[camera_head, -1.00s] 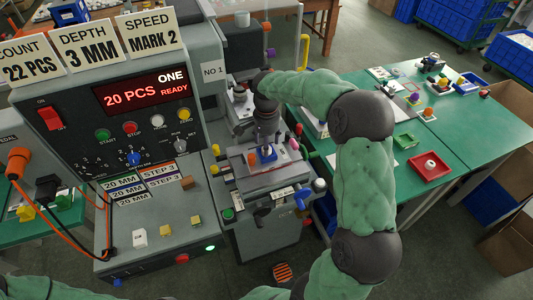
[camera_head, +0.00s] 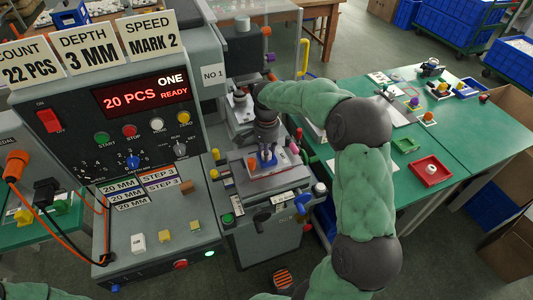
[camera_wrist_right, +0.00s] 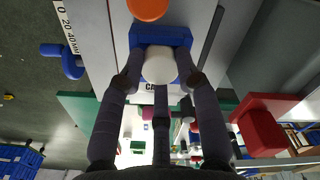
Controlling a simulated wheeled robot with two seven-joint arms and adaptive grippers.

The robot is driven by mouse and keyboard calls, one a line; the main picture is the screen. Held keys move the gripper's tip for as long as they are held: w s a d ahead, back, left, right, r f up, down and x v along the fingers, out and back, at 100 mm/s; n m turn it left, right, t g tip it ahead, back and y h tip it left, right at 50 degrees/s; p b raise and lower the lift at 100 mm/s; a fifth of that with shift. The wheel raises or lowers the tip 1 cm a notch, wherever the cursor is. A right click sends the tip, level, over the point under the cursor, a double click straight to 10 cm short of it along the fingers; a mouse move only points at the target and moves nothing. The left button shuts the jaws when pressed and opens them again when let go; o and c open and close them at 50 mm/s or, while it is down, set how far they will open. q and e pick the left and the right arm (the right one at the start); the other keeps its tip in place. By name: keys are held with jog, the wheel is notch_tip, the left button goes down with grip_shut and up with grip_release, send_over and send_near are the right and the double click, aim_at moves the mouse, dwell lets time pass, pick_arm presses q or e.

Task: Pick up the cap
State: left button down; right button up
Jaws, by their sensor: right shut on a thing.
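The white round cap (camera_wrist_right: 158,66) sits at a blue holder (camera_wrist_right: 160,37) in the right wrist view, with a partly covered label starting "CA" beside it. My right gripper (camera_wrist_right: 158,80) has its dark fingers around the cap and is shut on it. In the head view my right gripper (camera_head: 267,160) points down at the blue holder on the machine's work table, and its fingers hide the cap there. I cannot tell whether the cap is clear of the holder. My left gripper is not in view.
An orange round piece (camera_wrist_right: 148,8) lies close to the blue holder. The control panel (camera_head: 120,110) reads "20 PCS ONE READY" at the left. A green table (camera_head: 465,140) at the right holds a red tray (camera_head: 430,183) and several small parts.

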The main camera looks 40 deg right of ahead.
notch_tip(320, 180, up, 3)
jog(key=shift+r+p, duration=0.2)
jog(key=shift+p, duration=0.45)
jog(key=s+a+r+p, duration=0.4)
jog(key=s+a+r, duration=0.3)
jog(key=s+r, duration=0.2)
jog(key=s, duration=0.2)
jog(key=shift+s+a+r, duration=0.2)
jog(key=shift+s+a, duration=0.05)
jog(key=shift+s, duration=0.15)
jog(key=shift+w, duration=0.1)
